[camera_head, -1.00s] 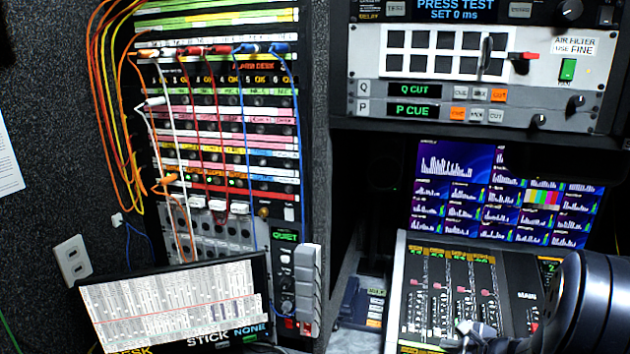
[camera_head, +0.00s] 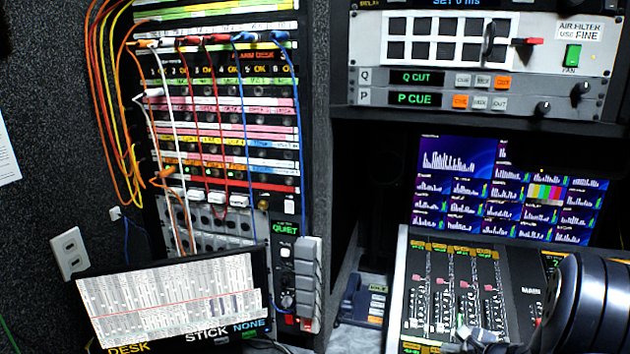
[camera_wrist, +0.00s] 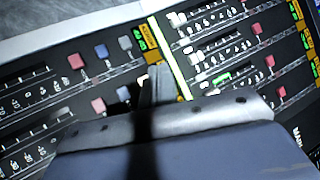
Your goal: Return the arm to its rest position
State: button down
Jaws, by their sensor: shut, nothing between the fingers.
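My arm (camera_head: 592,305) shows as a dark, ribbed shape at the lower right of the head view. My gripper (camera_head: 478,338) is low over the front part of the mixing desk (camera_head: 520,275), small and partly cut off by the frame's bottom edge. In the wrist view my gripper (camera_wrist: 155,85) is shut and empty, its fingers over the fader panel (camera_wrist: 215,60). Rows of fader caps and yellow-green labels lie around the fingers. I cannot tell whether the fingertips touch the panel.
A screen of meters (camera_head: 460,190) stands behind the desk, under a rack unit with buttons (camera_head: 440,50). At left are a patch bay (camera_head: 215,110) with hanging cables and a tilted display (camera_head: 170,300). A grey power strip (camera_head: 308,275) stands between display and desk.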

jog(key=shift+f+b, duration=0.1)
jog(key=shift+b, duration=0.7)
jog(key=shift+s+r, duration=0.1)
jog(key=shift+r, duration=0.1)
jog(key=shift+r+p, duration=0.25)
jog(key=shift+p, duration=1.3)
